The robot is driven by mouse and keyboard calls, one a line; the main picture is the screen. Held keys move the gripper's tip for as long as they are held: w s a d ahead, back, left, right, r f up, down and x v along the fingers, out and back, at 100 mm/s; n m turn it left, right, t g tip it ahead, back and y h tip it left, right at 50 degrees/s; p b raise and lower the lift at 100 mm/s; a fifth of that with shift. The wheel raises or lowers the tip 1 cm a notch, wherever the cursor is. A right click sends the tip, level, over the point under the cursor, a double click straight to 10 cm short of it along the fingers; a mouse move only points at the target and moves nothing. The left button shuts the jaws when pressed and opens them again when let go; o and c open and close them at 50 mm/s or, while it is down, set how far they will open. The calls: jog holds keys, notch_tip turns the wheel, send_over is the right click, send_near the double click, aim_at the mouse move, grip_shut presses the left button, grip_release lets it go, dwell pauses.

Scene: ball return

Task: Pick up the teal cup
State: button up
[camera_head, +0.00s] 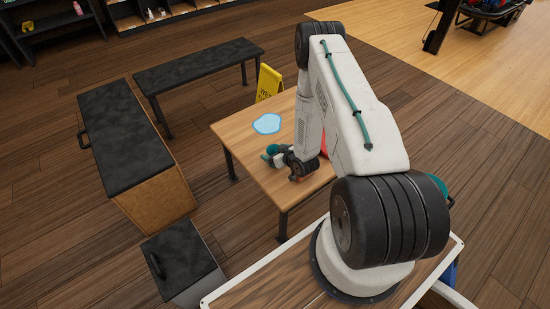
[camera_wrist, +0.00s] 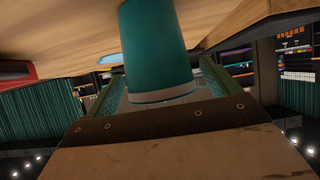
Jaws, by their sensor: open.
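The teal cup (camera_wrist: 155,45) fills the top middle of the wrist view, with a pale band near its lower end in the picture. It stands between the two fingers of my gripper (camera_wrist: 160,76), which are apart on either side of it. Whether either finger touches the cup cannot be told. In the head view my gripper (camera_head: 277,157) is low over the small wooden table (camera_head: 243,151). Teal shows at its tip there, but cup and fingers are too small to separate.
A light blue flat patch (camera_head: 267,123) lies on the table beyond my gripper. A red object (camera_head: 324,146) is partly hidden behind my arm. A yellow sign (camera_head: 268,83) stands behind the table. Dark-topped benches (camera_head: 198,66) stand to the left and behind.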

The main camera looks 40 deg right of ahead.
jog(key=shift+x, duration=1)
jog(key=shift+r, duration=0.1)
jog(key=shift+c, duration=0.2)
jog(key=c, duration=1.1)
jog(key=shift+r, duration=0.2)
